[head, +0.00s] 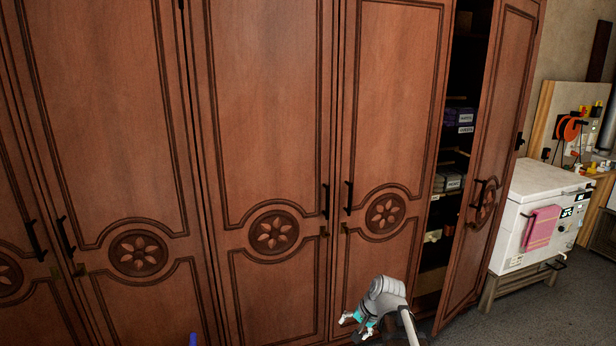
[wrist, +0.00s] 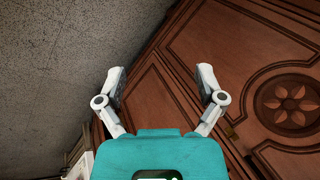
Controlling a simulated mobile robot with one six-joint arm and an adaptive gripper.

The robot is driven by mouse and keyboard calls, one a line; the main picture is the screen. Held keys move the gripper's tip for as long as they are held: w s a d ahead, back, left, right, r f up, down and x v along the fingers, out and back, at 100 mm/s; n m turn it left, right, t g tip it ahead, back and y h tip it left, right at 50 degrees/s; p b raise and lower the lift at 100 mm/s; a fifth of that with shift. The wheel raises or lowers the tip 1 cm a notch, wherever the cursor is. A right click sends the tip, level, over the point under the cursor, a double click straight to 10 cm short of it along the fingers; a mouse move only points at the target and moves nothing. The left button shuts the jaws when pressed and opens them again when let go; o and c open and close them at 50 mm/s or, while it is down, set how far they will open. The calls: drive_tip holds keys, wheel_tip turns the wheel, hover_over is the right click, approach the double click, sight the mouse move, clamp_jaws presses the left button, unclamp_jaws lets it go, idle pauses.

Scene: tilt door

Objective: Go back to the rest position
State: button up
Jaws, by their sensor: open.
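My gripper (head: 356,326) is low in the head view, in front of the lower part of a closed wardrobe door. In the wrist view my gripper (wrist: 163,84) has its two fingers spread apart with nothing between them. A wooden wardrobe (head: 270,110) with carved flower rosettes fills most of the head view. Its rightmost door (head: 492,130) stands ajar, and shelves with small boxes show in the dark gap. The carved door panel (wrist: 245,60) shows behind the right finger in the wrist view. My gripper holds no handle.
A white chest (head: 532,215) with a pink towel (head: 541,228) stands on a wooden stand right of the open door. A wooden board with tools (head: 575,125) is behind it. Grey floor (head: 560,310) is clear at the lower right.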

drive_tip(key=s+d+r+n+g+h+p, duration=0.1)
drive_tip(key=s+d+n+h, duration=0.1)
drive_tip(key=s, duration=0.4)
drive_tip(key=s+d+r+n+g+h+p, duration=0.1)
drive_tip(key=s+d+n+h+p, duration=0.1)
drive_tip(key=s, duration=0.4)
drive_tip(key=shift+s+r+n+g, duration=0.2)
drive_tip(key=shift+r+n+g, duration=0.15)
drive_tip(key=shift+n, duration=0.25)
idle(1.0)
